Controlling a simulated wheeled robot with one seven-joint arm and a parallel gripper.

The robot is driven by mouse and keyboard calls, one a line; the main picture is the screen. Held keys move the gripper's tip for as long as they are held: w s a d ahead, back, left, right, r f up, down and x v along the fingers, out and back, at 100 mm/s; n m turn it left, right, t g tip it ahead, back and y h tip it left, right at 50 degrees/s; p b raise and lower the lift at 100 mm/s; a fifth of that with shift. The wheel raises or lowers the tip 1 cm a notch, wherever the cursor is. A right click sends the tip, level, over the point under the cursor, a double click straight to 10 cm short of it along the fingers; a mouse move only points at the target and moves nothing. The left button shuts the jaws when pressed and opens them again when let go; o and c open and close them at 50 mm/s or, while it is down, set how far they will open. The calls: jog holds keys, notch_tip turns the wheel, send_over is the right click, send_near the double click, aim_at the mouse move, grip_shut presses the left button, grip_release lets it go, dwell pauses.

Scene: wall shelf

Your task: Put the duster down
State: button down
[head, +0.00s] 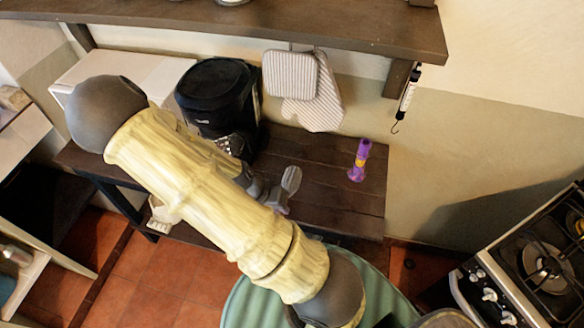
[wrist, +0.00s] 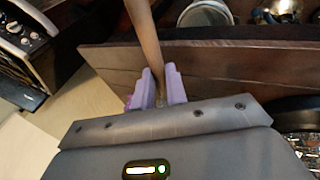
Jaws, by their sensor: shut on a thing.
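My gripper, seen in the wrist view (wrist: 158,88), has its pale purple fingers shut on the duster (wrist: 146,38). Only a long brown stick-like part of the duster shows there, running from between the fingers up past the top edge of the picture. In the head view my gripper is mostly hidden behind my arm, above the dark wooden table (head: 330,212). A grey flat piece (head: 291,180) shows beside it; I cannot tell whether it belongs to the duster. I cannot tell whether the duster touches the table.
A purple object with a yellow band (head: 360,160) stands at the table's right. A black appliance (head: 215,95) stands at its back left. Striped oven mitts (head: 305,85) hang below the shelf (head: 300,25). A stove (head: 530,265) is at right. The table's right front is bare.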

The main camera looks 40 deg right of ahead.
aim_at(293, 167)
jog(key=w+d+p, duration=0.2)
jog(key=w+d, duration=0.1)
jog(key=d, duration=0.1)
jog(key=w+d+f+p, duration=0.1)
jog(key=w+d, duration=0.3)
jog(key=w+d+f+p, duration=0.1)
jog(key=w+d+p, duration=0.1)
jog(key=d, duration=0.3)
jog(key=shift+w+p, duration=0.35)
jog(key=shift+w, duration=0.55)
jog(key=shift+a+f, duration=0.1)
jog(key=shift+f, duration=0.45)
notch_tip(293, 167, down, 2)
jog(key=shift+f+p, duration=0.15)
jog(key=shift+p, duration=0.6)
jog(key=shift+w+f+p, duration=0.15)
jog(key=shift+f+p, duration=0.5)
jog(key=shift+f, duration=0.15)
jog(key=shift+f, duration=0.1)
